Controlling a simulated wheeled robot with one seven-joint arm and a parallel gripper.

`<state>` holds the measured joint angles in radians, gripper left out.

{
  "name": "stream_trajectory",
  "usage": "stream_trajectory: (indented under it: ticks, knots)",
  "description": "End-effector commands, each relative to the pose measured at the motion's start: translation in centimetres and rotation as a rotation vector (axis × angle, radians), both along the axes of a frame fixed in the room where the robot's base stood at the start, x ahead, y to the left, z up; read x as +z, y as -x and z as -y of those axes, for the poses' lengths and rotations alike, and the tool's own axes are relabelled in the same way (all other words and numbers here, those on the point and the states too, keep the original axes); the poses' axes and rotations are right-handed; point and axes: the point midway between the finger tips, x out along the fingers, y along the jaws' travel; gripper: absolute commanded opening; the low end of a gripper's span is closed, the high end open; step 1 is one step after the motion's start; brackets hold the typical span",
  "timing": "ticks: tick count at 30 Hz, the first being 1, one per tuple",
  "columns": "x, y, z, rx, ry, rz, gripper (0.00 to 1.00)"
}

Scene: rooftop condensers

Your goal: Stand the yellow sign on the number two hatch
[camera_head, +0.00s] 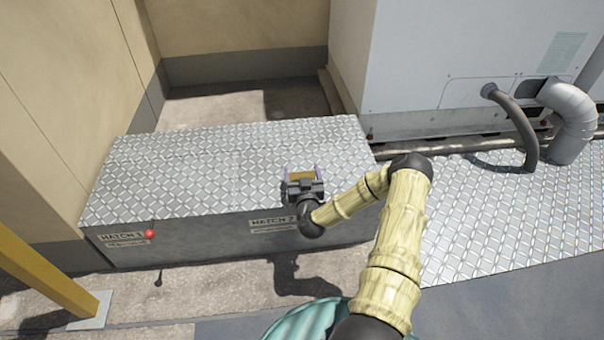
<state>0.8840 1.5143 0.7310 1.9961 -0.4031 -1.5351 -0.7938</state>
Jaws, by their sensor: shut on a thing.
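My gripper (302,172) is shut on the yellow sign (302,177). Only a small yellow patch of the sign shows between the fingers; my gripper hides the rest. They are over the right part of a long metal box with a diamond-plate top. The front label of this right part, the number two hatch (262,160), seems to read HATCH 2 (272,222). I cannot tell whether the sign touches the plate or is held just above it.
The left hatch (160,185) has its own label and a red knob (150,233) on the front. A yellow post (45,270) stands at the lower left. A white condenser unit (440,60) with a grey duct (570,120) stands behind right. The hatch tops look clear.

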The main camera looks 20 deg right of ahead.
Motion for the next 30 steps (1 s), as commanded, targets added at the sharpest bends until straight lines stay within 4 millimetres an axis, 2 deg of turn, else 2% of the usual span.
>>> stream_trajectory:
  ticks: [1,3,4,13,16,20,30]
  knots:
    - [-0.1,0.0,0.0,0.0,0.0,0.0,0.83]
    - [-0.1,0.0,0.0,0.0,0.0,0.0,0.97]
    - [-0.1,0.0,0.0,0.0,0.0,0.0,1.0]
    - [0.3,0.0,0.0,0.0,-0.001,0.0,1.0]
    - [0.3,0.8,-0.3,0.001,-0.001,-0.002,1.0]
    - [0.5,2.7,-0.9,0.002,-0.002,-0.003,1.0]
    - [0.5,9.1,-2.7,0.003,-0.003,-0.003,1.0]
